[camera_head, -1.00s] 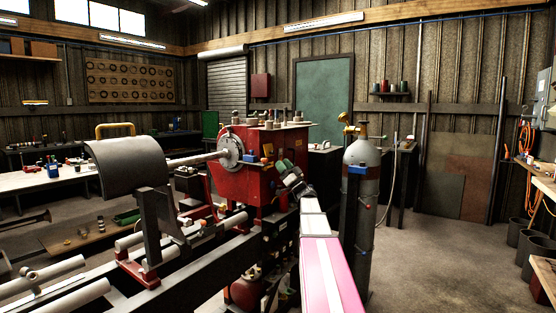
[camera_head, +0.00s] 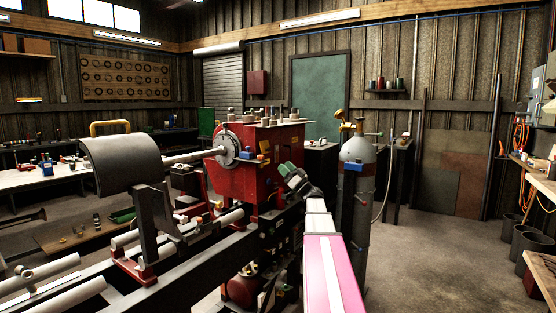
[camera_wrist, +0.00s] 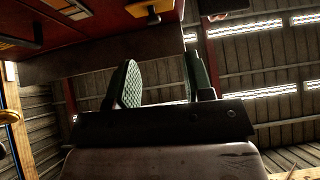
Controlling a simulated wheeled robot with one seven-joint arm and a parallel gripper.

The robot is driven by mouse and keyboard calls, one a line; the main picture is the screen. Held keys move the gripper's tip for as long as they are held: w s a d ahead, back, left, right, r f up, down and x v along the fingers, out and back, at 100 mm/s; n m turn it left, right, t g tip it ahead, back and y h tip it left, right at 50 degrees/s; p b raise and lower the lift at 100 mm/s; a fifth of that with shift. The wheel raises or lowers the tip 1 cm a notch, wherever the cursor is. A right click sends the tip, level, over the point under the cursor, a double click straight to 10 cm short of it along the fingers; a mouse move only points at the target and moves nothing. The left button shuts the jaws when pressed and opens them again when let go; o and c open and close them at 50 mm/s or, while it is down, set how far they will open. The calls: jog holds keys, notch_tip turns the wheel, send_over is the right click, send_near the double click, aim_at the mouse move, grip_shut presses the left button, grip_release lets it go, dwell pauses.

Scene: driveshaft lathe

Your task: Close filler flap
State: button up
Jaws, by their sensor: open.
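The red lathe headstock (camera_head: 238,184) stands in the middle of the head view, its chuck gripping a shaft. A small orange-yellow piece (camera_head: 264,147) sits on its upper right face; I cannot tell for sure whether it is the filler flap, or how far that flap stands open. My gripper (camera_head: 291,172) is beside the headstock's right side. In the wrist view my gripper (camera_wrist: 162,84) is open, its two green-padded fingers apart with nothing between them.
A grey gas cylinder (camera_head: 359,195) stands just right of my arm. Small items stand along the headstock's top. A curved grey guard (camera_head: 122,162) and the lathe bed fill the left front. The floor (camera_head: 430,245) on the right is open.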

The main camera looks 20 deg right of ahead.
aim_at(270, 149)
notch_tip(270, 149, up, 8)
jog(key=s+d+f+m+g+h, duration=0.1)
jog(key=s+d+g+h, duration=0.15)
jog(key=g+h, duration=0.3)
jog(key=shift+h, duration=0.25)
jog(key=x, duration=1)
jog(key=shift+w+a+r, duration=0.25)
jog(key=shift+w, duration=0.05)
grip_shut()
